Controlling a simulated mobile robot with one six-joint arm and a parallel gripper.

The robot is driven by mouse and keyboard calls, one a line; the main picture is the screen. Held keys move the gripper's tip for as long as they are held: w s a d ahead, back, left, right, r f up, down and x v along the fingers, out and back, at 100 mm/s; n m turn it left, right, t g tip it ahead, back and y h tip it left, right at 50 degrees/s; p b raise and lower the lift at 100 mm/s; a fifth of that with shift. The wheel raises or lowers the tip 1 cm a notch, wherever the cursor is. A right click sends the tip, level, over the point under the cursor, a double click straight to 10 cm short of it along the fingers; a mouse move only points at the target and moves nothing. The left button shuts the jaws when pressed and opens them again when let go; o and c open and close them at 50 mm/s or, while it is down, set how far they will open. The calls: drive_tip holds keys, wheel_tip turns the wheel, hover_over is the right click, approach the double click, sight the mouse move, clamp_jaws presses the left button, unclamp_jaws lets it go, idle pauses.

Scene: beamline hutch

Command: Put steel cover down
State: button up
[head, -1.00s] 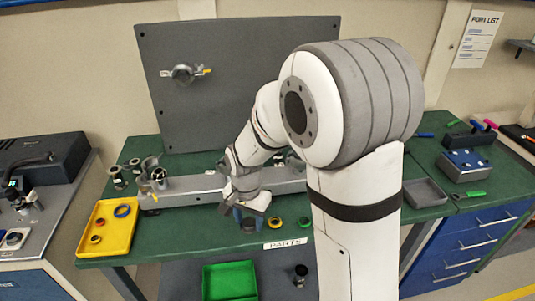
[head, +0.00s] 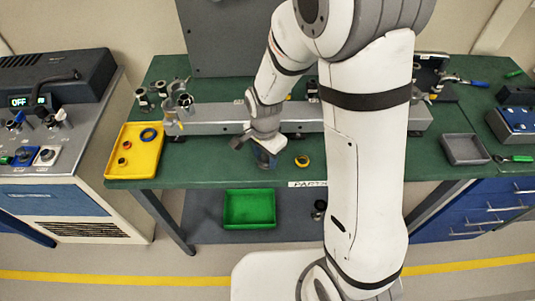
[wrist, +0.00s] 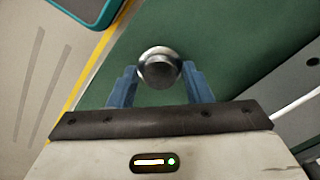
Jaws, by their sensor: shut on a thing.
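The steel cover is a shiny round metal piece (wrist: 159,66) between the blue fingers of my gripper (wrist: 161,88) in the wrist view. My gripper is shut on it. In the head view my gripper (head: 264,158) points down over the front part of the green bench (head: 225,168), in front of the grey rail. The cover cannot be made out clearly there. I cannot tell whether it touches the bench top.
The grey rail (head: 215,121) runs behind. A yellow tray (head: 120,172) is at left, a grey tray (head: 465,148) at right, a green bin (head: 249,208) below. The bench left of my gripper is clear.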

sight(266, 159)
drive_tip(key=shift+f, duration=0.65)
drive_tip(key=shift+f, duration=0.25)
drive_tip(key=o, duration=1)
drive_tip(key=shift+r, duration=0.1)
wheel_tip(266, 159, up, 12)
drive_tip(key=r, duration=0.1)
drive_tip(key=s+d+r+n+t, duration=0.3)
drive_tip(key=s+d+r+n, duration=0.5)
drive_tip(key=s+d, duration=0.4)
drive_tip(key=shift+s+d+r+n+b, duration=0.3)
drive_tip(key=shift+s+n+b, duration=0.1)
drive_tip(key=shift+n, duration=0.4)
